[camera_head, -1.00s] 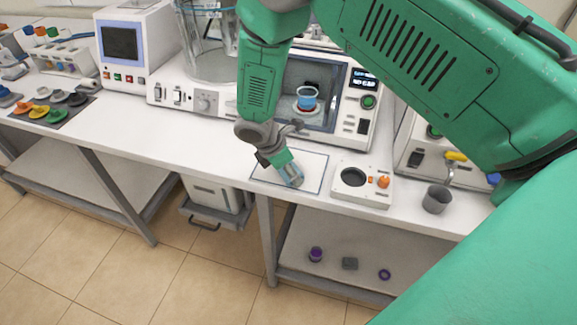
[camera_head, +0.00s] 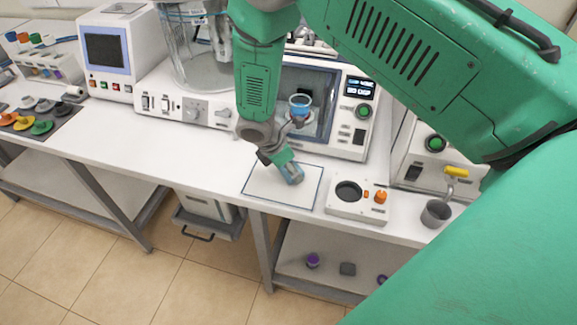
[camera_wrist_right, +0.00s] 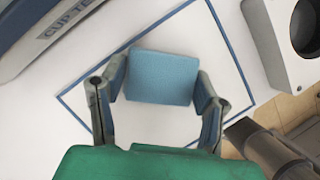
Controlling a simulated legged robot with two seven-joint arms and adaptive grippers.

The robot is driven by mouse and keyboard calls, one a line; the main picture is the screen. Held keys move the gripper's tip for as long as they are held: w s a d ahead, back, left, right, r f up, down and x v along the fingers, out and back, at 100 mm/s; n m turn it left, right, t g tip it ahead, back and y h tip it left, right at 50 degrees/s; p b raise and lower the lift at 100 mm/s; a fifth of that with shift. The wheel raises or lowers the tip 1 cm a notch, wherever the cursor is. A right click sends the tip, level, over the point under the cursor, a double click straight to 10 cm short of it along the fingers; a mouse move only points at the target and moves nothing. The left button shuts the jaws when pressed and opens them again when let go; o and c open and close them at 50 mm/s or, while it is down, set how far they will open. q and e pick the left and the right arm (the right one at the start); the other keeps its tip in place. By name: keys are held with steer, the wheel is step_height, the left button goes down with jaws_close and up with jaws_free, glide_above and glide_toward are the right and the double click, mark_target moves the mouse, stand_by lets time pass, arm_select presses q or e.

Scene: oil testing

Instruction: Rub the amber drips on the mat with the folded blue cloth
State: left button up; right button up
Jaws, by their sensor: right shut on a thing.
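The mat (camera_head: 268,190) is a white sheet with a dark blue border on the bench's front part. It also shows in the right wrist view (camera_wrist_right: 97,112). My right gripper (camera_head: 291,175) points down over the mat, right of its middle. In the wrist view the right gripper (camera_wrist_right: 155,100) is shut on the folded blue cloth (camera_wrist_right: 160,77), a flat square pad between its two fingers. I cannot tell if the cloth presses on the mat or hovers just above. No amber drips show; the cloth and fingers hide part of the mat. My left gripper is out of view.
A white unit with a round well and orange knob (camera_head: 357,201) stands right of the mat. A grey cup (camera_head: 436,213) is farther right. A white machine holding a blue-rimmed beaker (camera_head: 300,103) stands behind. Bare bench (camera_head: 200,152) lies left of the mat.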

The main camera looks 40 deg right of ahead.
steer(key=shift+w+d, duration=0.1)
steer(key=shift+w, duration=0.15)
step_height(320, 180, up, 3)
steer(key=shift+d+r+p, duration=0.1)
steer(key=shift+p, duration=1)
steer(key=shift+s+r, duration=0.15)
steer(key=shift+r, duration=0.55)
step_height(320, 180, up, 2)
steer(key=shift+r, duration=0.65)
